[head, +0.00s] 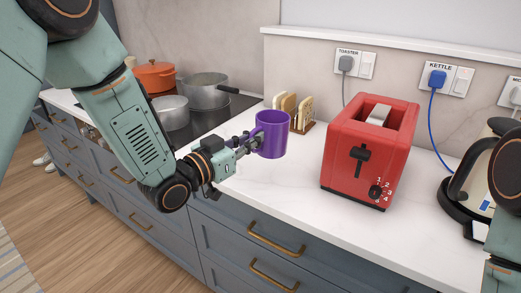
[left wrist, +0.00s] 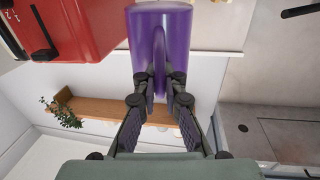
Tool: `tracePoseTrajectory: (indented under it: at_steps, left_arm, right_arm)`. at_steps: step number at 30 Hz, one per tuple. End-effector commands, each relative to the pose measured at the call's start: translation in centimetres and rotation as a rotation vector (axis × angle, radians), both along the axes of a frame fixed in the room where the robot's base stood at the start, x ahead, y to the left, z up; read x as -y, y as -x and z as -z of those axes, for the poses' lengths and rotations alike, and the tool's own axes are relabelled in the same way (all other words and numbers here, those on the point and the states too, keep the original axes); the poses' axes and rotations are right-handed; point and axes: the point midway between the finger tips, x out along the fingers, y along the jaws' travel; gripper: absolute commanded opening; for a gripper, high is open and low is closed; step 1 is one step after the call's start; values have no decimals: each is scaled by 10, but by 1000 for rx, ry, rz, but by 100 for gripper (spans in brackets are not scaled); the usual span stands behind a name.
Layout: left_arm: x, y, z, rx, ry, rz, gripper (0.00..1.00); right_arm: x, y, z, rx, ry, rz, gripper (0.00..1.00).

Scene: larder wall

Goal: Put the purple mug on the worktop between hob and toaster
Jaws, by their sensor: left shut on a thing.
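The purple mug (head: 272,136) is upright over the white worktop (head: 285,180), between the hob (head: 212,122) on its left and the red toaster (head: 345,150) on its right. I cannot tell whether its base touches the worktop. My left gripper (head: 252,142) comes from the left and is shut on the mug's handle. In the left wrist view, the left gripper's fingers (left wrist: 160,80) pinch the handle, with the mug body (left wrist: 172,25) beyond them. The toaster (left wrist: 85,22) shows at the top left there. My right gripper is out of view.
A toast rack (head: 300,118) with slices stands just behind the mug. Pots, including an orange one (head: 155,76), stand at the hob. A kettle (head: 480,180) is at the far right, with part of my right arm before it.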

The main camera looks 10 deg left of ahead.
Motion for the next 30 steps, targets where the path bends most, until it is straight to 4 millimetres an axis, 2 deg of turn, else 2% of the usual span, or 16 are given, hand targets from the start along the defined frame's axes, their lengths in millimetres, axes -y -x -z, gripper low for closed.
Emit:
tracePoseTrajectory:
  at_steps: [1, 4, 10, 14, 24, 30]
  left_arm:
    - [0, -14, -12, 10, 0, -16, 0]
    - [-4, -36, -23, 7, 4, -56, 0]
    - [-19, -63, -23, 2, 9, -135, 0]
    - [-25, -68, -14, 0, 10, -161, 0]
    - [-26, -68, 40, -1, 12, -161, 0]
    - [-26, -68, 52, 1, 12, -161, 0]
  right_arm:
    - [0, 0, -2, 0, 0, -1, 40]
    - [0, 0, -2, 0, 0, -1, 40]
    - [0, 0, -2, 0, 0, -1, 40]
    - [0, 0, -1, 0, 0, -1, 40]
    - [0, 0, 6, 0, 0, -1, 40]
    - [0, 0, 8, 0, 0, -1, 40]
